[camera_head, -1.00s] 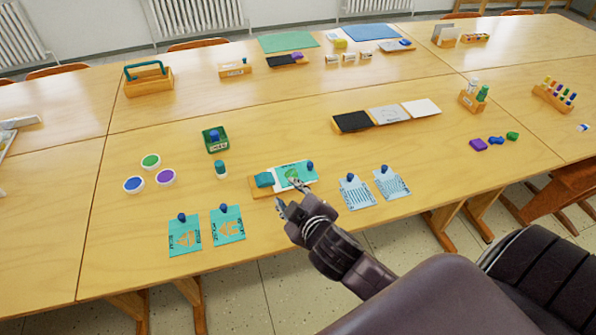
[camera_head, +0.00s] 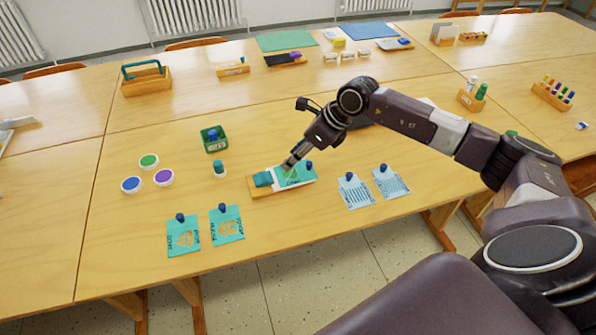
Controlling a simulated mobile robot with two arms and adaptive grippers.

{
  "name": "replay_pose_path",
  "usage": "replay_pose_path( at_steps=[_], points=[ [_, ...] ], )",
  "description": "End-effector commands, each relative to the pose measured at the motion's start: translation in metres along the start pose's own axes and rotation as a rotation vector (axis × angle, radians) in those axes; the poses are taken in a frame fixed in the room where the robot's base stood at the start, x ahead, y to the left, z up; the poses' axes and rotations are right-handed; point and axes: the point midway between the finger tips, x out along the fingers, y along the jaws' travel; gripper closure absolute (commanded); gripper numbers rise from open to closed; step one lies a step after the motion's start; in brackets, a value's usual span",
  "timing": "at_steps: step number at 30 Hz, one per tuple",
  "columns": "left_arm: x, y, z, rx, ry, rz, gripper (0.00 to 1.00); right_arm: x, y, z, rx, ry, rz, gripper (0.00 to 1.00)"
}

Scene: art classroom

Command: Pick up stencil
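A teal stencil (camera_head: 301,172) with a dark blue knob (camera_head: 309,166) lies on a small wooden board (camera_head: 264,192) with a white sheet, near the table's middle. Two more teal stencils with cutouts and knobs lie at the front left, one (camera_head: 184,238) beside the other (camera_head: 227,226). Two pale blue striped stencils lie to the right, one (camera_head: 354,191) and another (camera_head: 390,183). My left gripper is out of view.
A teal block (camera_head: 263,179) sits on the board's left end. A small jar (camera_head: 219,169), a green box (camera_head: 214,139) and three paint pots (camera_head: 148,161) stand to the left. My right arm hides part of the table at the right.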

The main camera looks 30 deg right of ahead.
Motion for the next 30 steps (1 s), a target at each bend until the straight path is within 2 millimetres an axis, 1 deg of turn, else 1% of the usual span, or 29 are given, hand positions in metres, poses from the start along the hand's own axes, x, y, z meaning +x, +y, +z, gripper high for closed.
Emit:
replay_pose_path(
  at_steps=[1, 3, 6, 8, 14, 20, 21, 24, 30],
  points=[
    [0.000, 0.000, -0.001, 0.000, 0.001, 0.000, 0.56, -0.011, -0.024, -0.015, -0.013, 0.063, -0.054, 0.65],
    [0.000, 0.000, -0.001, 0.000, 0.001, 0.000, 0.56, -0.022, -0.044, -0.031, -0.023, 0.127, -0.101, 0.65],
    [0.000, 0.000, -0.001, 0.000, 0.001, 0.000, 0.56, -0.028, -0.057, -0.042, -0.027, 0.173, -0.130, 0.65],
    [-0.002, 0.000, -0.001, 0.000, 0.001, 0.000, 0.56, -0.025, -0.059, -0.045, -0.028, 0.182, -0.135, 0.65],
    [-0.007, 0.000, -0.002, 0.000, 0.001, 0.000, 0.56, -0.004, -0.061, -0.048, -0.028, 0.181, -0.133, 0.65],
    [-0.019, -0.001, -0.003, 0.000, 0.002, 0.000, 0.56, 0.024, -0.064, -0.054, -0.027, 0.180, -0.131, 0.65],
    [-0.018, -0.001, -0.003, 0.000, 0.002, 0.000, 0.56, 0.031, -0.065, -0.055, -0.027, 0.179, -0.130, 0.65],
    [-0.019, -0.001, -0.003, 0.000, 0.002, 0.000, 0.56, 0.041, -0.067, -0.057, -0.027, 0.178, -0.131, 0.65],
    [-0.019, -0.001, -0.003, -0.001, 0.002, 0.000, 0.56, 0.045, -0.067, -0.058, -0.029, 0.178, -0.132, 0.65]
  ],
)
